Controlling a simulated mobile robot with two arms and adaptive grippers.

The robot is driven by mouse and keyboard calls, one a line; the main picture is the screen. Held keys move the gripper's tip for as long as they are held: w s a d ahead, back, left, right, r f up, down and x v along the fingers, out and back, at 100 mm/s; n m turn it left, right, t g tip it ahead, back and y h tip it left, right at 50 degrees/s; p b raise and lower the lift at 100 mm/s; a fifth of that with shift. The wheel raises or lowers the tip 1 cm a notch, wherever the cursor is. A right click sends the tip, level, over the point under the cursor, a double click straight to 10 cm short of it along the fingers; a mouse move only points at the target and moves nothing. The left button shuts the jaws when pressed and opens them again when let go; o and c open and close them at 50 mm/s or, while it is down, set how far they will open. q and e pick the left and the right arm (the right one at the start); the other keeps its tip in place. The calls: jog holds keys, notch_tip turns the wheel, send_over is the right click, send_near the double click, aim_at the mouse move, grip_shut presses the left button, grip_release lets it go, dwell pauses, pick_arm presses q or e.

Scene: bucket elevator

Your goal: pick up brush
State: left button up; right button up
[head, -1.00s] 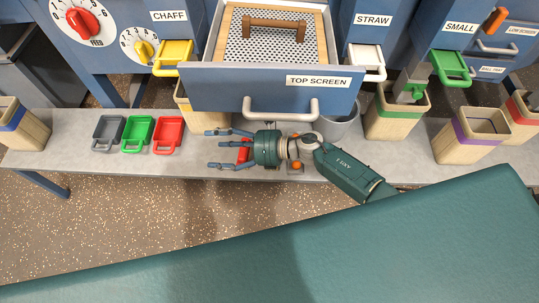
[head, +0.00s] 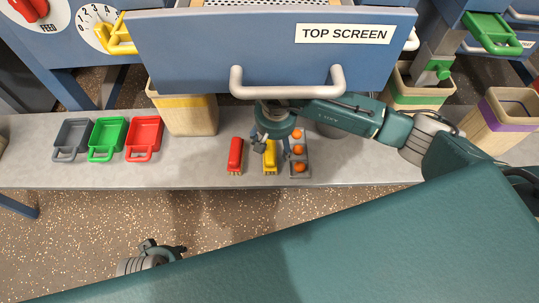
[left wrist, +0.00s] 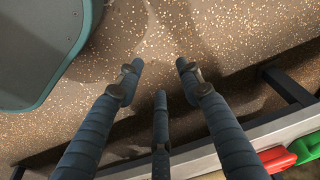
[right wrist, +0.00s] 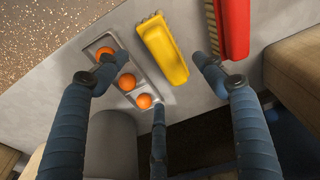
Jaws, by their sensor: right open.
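A yellow brush (head: 270,158) and a red brush (head: 235,155) lie side by side on the grey bench. In the right wrist view the yellow brush (right wrist: 162,50) lies between the spread fingers, and the red brush (right wrist: 234,28) is to its right. My right gripper (head: 272,142) is open and points down over the yellow brush, hiding part of it; I cannot tell its exact height. My left gripper (left wrist: 160,85) is open and empty over the speckled floor; in the head view only part of it shows at the lower left.
A grey tray (right wrist: 118,58) with orange balls lies next to the yellow brush. The TOP SCREEN drawer (head: 270,50) and its handle overhang the bench. Grey, green and red scoops (head: 144,138) lie left. Wooden bins (head: 188,117) stand along the back.

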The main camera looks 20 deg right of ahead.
aim_at(273, 149)
jog(key=f, duration=0.2)
jog(key=w+f+b, duration=0.1)
jog(key=f, duration=0.2)
jog(key=shift+a+f, duration=0.1)
jog(key=shift+f, duration=0.2)
pick_arm(q)
notch_tip(273, 149, up, 4)
jog(key=shift+w+f, duration=0.15)
jog(key=shift+f, duration=0.1)
pick_arm(e)
jog(key=c, duration=1.3)
